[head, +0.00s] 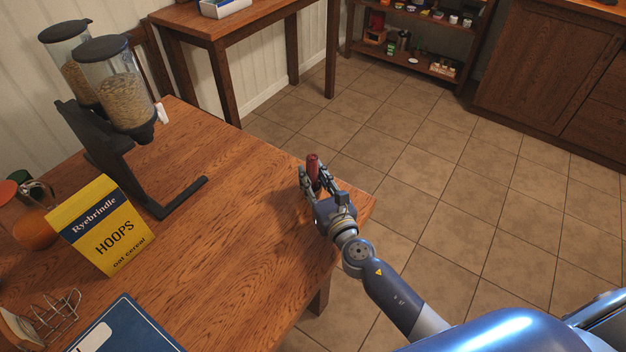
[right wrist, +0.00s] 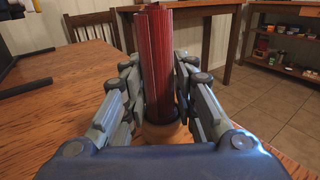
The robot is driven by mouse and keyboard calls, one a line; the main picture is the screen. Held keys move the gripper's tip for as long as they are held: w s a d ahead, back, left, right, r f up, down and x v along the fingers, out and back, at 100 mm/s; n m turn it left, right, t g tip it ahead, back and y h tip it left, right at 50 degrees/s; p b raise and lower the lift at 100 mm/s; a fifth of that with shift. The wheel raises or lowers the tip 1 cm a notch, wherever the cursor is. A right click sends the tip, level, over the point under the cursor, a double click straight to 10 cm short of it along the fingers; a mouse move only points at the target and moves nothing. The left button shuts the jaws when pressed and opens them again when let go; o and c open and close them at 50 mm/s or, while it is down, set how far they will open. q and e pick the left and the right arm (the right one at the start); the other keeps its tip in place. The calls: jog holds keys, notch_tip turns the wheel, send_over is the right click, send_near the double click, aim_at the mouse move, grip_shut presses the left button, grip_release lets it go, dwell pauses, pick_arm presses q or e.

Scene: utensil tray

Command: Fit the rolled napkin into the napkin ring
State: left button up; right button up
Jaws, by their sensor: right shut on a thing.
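The rolled napkin (head: 313,163) is dark red and stands upright near the table's far right corner. In the right wrist view the napkin (right wrist: 156,62) rises between the fingers of my right gripper (right wrist: 158,88). A tan napkin ring (right wrist: 162,132) shows at the napkin's lower end, partly hidden by the fingers and my wrist. The napkin's foot appears to be inside the ring, but how deep I cannot tell. In the head view my right gripper (head: 314,180) is shut on the napkin. My left gripper is not in view.
The wooden table (head: 235,230) is bare around the gripper, with its right edge close by. A cereal dispenser (head: 115,85) with a black stand and a yellow cereal box (head: 100,225) are to the left. A wire rack (head: 52,315) and a blue item (head: 125,325) lie nearer.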

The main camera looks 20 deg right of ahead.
jog(key=shift+r, duration=0.1)
jog(key=shift+f, duration=0.3)
jog(key=o, duration=1)
jog(key=shift+r, duration=0.1)
